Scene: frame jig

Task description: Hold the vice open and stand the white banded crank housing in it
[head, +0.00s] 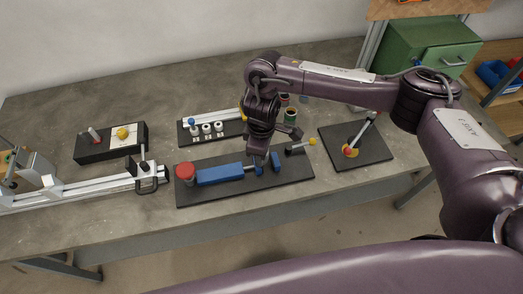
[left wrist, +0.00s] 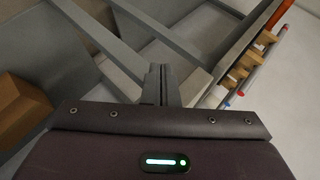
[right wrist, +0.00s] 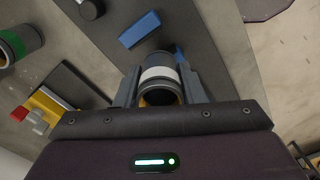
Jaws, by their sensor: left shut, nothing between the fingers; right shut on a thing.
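The white banded crank housing (right wrist: 160,78) is a dark, hollow cylinder with a white band. In the right wrist view it sits between the fingers of my right gripper (right wrist: 160,92), which is shut on it. In the head view that gripper (head: 258,158) is low over the dark vice board (head: 225,200), and the housing is mostly hidden. The vice has a long blue body (head: 220,174), a red knob (head: 187,170) and a small blue block (head: 276,161), which also shows in the right wrist view (right wrist: 139,29). My left gripper (left wrist: 160,82) is shut and empty, outside the head view.
Another board with white rings (head: 207,129) lies behind the vice board. A green banded cylinder (head: 291,116) stands behind. A lever board (head: 355,150) is at right, a long metal rail fixture (head: 90,188) at left. Grey struts (left wrist: 190,30) surround my left gripper.

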